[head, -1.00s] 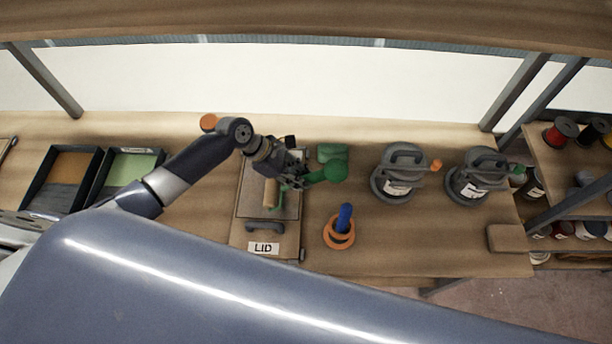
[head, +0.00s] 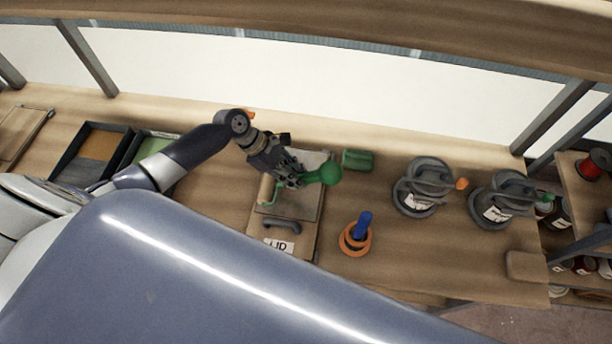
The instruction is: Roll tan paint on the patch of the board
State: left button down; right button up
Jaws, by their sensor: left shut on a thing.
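My left gripper (head: 288,178) is shut on a paint roller with a green rounded handle (head: 325,173). The roller's tan sleeve (head: 265,189) hangs at the left edge of a grey panel (head: 298,205) on a wooden box marked LID. I cannot tell whether the sleeve touches the box. A tray with tan paint (head: 99,145) stands to the left, beside a tray with green paint (head: 158,147), partly hidden by my arm. A flat wooden board (head: 20,133) lies at the far left, partly cut off; no patch is clear on it. My right gripper is not in view.
An orange ring stand with a blue handle (head: 363,225) stands right of the box. A green block (head: 358,159) lies behind it. Two grey lidded pots (head: 420,190) (head: 494,200) stand further right. A shelf with spools and cans (head: 590,166) is at the right edge.

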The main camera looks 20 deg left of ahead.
pick_arm(q)
jog(key=shift+s+a, duration=0.1)
jog(key=shift+a, duration=0.15)
jog(key=shift+d+r, duration=0.1)
jog(key=shift+r, duration=4)
